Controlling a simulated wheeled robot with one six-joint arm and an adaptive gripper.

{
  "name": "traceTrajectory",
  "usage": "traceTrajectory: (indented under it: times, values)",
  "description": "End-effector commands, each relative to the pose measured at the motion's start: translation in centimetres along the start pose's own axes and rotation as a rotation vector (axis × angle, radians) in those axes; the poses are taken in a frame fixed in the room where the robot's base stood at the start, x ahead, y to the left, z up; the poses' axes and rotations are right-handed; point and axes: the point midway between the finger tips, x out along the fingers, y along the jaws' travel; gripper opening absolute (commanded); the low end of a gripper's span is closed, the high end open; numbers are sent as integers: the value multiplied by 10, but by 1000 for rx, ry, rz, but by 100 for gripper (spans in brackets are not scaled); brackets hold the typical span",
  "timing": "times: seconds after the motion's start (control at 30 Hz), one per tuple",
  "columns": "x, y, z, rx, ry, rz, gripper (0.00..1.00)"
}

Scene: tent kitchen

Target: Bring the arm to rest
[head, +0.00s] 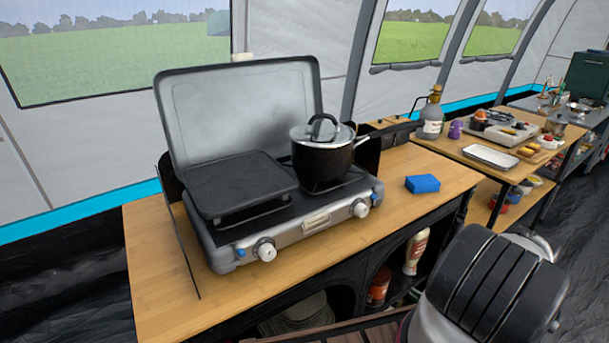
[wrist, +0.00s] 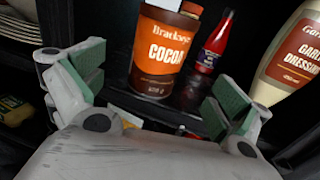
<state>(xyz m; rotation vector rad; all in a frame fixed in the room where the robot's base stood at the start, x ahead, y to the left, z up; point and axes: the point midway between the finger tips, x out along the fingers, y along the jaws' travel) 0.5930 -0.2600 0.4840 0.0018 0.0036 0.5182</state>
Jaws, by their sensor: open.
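My gripper (wrist: 157,100) shows in the wrist view with its two green-padded fingers wide apart. It is open, with nothing between the pads. Beyond the fingers, an orange and brown cocoa tin (wrist: 163,55) stands on a dark shelf, apart from the pads as far as I can tell. In the head view, part of my arm shows at the lower right, in front of the cabinet; the gripper itself is not visible there.
A red sauce bottle (wrist: 209,50) and a cream dressing bottle (wrist: 291,60) stand right of the tin. Above the shelves, the wooden counter (head: 400,220) holds a camping stove (head: 300,232), a black pot (head: 322,160) and a blue sponge (head: 422,184). Dark floor (head: 570,220) lies at the right.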

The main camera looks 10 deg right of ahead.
Motion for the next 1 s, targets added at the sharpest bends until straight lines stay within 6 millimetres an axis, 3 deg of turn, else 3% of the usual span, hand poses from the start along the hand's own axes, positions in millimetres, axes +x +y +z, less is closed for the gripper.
traceTrajectory:
  times: [0.13, 0.27, 0.33, 0.5, 0.67, 1.0]
  values:
    - [-4, 20, -10, 21, 47, 65, 100]
    - [-13, 69, -13, 81, 83, 177, 100]
    - [-25, 93, -1, 100, 111, 275, 100]
    - [-51, 100, 46, 46, 181, 493, 100]
    - [-70, 90, 99, -54, 251, 693, 100]
    - [-96, 57, 251, -425, 436, 1161, 100]
